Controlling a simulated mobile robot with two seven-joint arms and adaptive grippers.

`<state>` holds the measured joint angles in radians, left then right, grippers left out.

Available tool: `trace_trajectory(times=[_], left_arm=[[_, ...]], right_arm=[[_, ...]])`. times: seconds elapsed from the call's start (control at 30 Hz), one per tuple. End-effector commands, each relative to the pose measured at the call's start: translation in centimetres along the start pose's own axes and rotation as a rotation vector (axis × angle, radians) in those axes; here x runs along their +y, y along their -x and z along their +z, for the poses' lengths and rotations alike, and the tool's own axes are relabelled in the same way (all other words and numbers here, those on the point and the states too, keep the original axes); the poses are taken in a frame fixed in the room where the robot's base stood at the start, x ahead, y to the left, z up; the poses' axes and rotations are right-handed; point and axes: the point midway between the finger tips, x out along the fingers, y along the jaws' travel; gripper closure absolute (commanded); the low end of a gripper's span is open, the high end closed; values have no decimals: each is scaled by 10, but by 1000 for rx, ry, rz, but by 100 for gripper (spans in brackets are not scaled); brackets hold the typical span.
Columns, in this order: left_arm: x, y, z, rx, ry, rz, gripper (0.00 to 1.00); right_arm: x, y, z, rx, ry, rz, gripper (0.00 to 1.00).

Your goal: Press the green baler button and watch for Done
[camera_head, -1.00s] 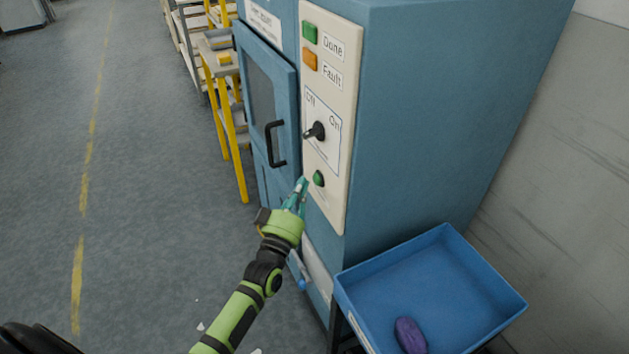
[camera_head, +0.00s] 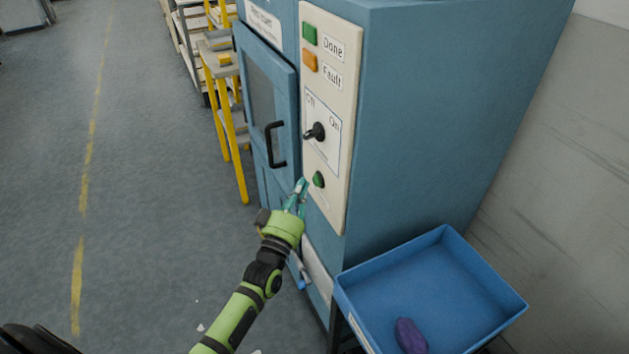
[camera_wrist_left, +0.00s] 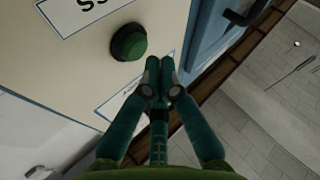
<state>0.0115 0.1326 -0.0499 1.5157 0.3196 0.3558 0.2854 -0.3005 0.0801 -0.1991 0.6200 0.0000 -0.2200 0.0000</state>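The green baler button (camera_head: 318,179) sits low on the cream control panel (camera_head: 333,205) of the blue baler (camera_head: 430,110). In the left wrist view the button (camera_wrist_left: 128,42) is left of and above the fingertips, and they do not cover it. My left gripper (camera_head: 301,186) is just left of the button in the head view. In the wrist view its fingertips (camera_wrist_left: 160,75) are together with nothing between them. A green lamp (camera_head: 309,33) labelled Done and an orange lamp (camera_head: 310,60) labelled Fault are at the panel's top. My right gripper is not in view.
A black On/Off switch (camera_head: 316,132) sits above the button. The baler door (camera_head: 262,75) with a black handle (camera_head: 273,145) is left of the panel. A blue bin (camera_head: 440,290) holding a purple roll (camera_head: 410,335) stands lower right. A yellow-legged stand (camera_head: 232,135) is behind; the left floor is open.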

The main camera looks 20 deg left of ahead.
Motion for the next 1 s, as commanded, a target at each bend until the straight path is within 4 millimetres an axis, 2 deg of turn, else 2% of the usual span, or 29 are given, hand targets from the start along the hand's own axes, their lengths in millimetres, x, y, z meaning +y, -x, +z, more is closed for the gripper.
trace_trajectory(times=[1.0], left_arm=[[5,-7,5,0,0,0,100]], right_arm=[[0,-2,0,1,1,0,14]])
